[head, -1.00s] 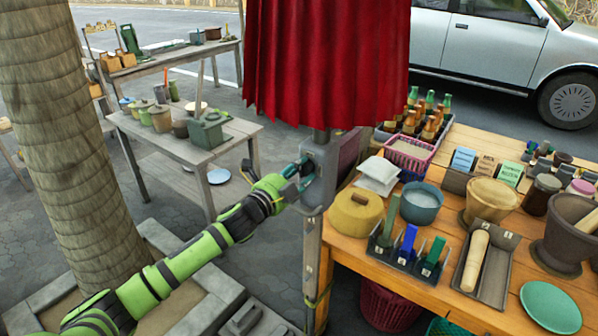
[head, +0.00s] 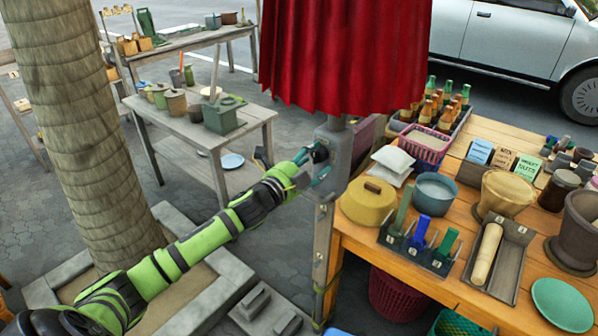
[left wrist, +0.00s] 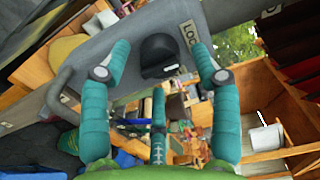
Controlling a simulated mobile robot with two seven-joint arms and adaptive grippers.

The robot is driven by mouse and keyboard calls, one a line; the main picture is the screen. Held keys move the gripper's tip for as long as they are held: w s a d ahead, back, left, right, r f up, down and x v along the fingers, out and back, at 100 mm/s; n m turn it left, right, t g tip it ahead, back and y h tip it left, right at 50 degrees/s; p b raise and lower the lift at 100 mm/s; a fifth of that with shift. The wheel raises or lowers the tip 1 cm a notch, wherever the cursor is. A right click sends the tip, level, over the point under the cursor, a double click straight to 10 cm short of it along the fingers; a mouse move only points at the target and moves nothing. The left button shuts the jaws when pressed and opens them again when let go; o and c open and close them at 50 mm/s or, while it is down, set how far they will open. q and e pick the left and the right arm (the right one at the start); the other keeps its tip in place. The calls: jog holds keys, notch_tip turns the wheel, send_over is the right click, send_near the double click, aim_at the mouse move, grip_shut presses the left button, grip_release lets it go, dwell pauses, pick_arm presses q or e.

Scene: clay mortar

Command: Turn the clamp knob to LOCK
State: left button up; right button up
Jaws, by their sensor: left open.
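The grey clamp (head: 338,150) is fixed on the post under the red cloth. Its black knob (head: 320,153) faces my left gripper (head: 311,166). In the left wrist view the knob (left wrist: 158,56) shows between the two teal fingers of the open left gripper (left wrist: 162,52), with a gap on each side. I cannot tell which way the knob points. My right gripper is not in view.
A red cloth (head: 345,60) hangs just above the clamp. A wooden table (head: 440,290) with pots, bottles and tools stands right of the post. A grey table (head: 255,118) stands behind my left arm, and a tree trunk (head: 80,130) is at left.

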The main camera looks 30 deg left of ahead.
pick_arm(q)
jog(key=s+a, duration=0.1)
jog(key=s, duration=1)
jog(key=shift+s+a, duration=0.15)
